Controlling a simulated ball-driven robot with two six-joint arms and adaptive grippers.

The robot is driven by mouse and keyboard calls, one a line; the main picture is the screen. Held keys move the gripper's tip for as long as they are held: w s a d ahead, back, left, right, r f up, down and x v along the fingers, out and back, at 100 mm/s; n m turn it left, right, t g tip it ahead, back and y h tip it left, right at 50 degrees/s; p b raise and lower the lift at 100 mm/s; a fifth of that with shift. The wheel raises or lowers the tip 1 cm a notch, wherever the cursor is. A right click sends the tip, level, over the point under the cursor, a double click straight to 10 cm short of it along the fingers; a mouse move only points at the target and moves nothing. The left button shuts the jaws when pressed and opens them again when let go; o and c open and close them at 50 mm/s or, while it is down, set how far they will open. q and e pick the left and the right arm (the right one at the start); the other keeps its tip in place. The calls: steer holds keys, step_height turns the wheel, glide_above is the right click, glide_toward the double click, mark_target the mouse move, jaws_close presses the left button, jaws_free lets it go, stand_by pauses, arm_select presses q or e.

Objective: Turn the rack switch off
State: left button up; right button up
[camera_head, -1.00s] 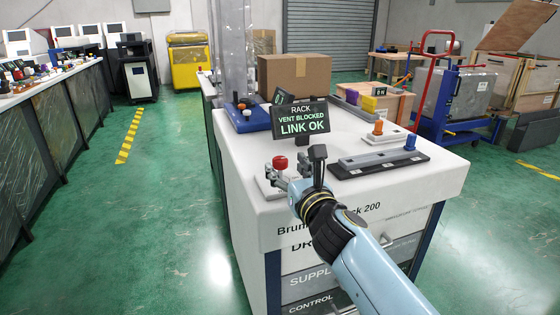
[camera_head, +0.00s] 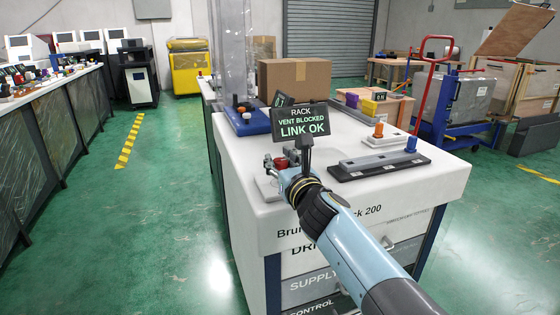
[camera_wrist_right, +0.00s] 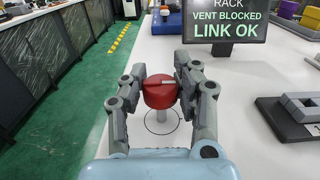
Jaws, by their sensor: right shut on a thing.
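The rack switch is a red round knob (camera_wrist_right: 158,95) with a pale pointer mark, on a short light stem above a thin ring on the white top. The mark points to the right in the right wrist view. My right gripper (camera_wrist_right: 160,84) has one finger on each side of the knob and is shut on it. In the head view the knob (camera_head: 281,162) is partly hidden by the gripper. A dark screen (camera_head: 299,123) behind reads "RACK", "VENT BLOCKED", "LINK OK". My left gripper is not in view.
A grey connector strip (camera_head: 380,166) with a blue plug lies to the right. A plate with an orange knob (camera_head: 378,130), a blue tray (camera_head: 246,118) and a cardboard box (camera_head: 294,77) stand farther back. Green floor (camera_head: 150,220) is clear on the left.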

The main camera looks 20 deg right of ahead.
jaws_close()
